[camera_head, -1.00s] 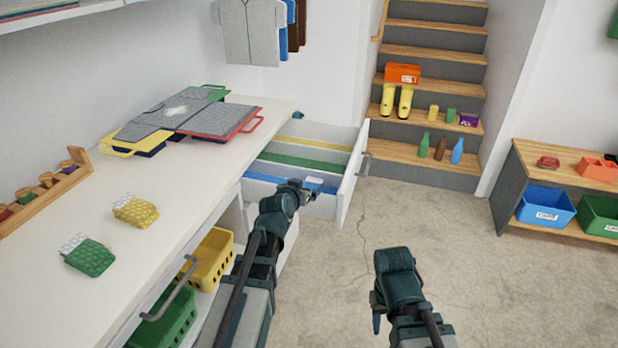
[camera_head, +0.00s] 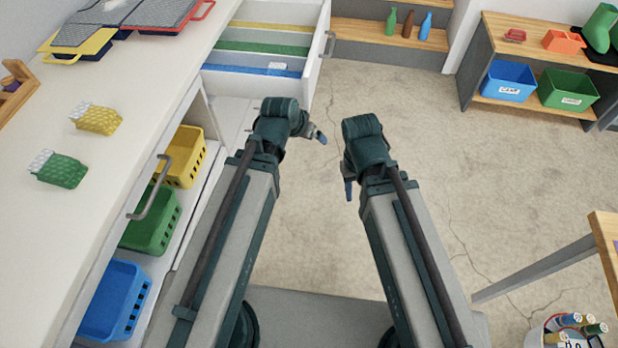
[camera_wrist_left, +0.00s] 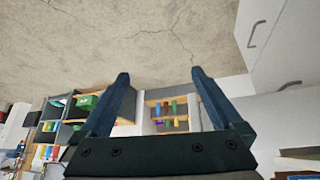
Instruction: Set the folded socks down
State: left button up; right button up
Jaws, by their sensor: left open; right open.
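A green bundle with a white knit end (camera_head: 59,170) and a yellow one (camera_head: 97,119) lie apart on the white counter; they look like folded socks. The open drawer (camera_head: 322,47) has yellow, green and blue strips. A small pale patch lies on the blue strip (camera_head: 245,69); I cannot tell what it is. My left gripper (camera_head: 318,136) is in front of the drawer, over the floor. In the left wrist view, my left gripper (camera_wrist_left: 160,78) is open and empty. My right gripper (camera_head: 348,190) points down over the floor, its fingers mostly hidden.
Blue (camera_head: 115,302), green (camera_head: 150,219) and yellow (camera_head: 184,156) baskets sit in the cabinet below the counter (camera_head: 130,170). A grey handle (camera_head: 152,190) juts out there. A shelf with bins (camera_head: 508,82) is at right; the floor between is clear.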

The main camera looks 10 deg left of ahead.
pick_arm(q)
jog(key=s+d+f+g+y, duration=0.1)
jog(key=s+g, duration=0.2)
jog(key=s, duration=0.4)
jog(key=s+d+f+g+y, duration=0.1)
jog(key=s+f+g+y, duration=0.1)
jog(key=s, duration=0.5)
jog(key=shift+d+m+g+y, duration=0.3)
jog(key=shift+d+g, duration=0.1)
jog(key=shift+g, duration=0.2)
notch_tip(320, 180, up, 15)
jog(key=p, duration=1.5)
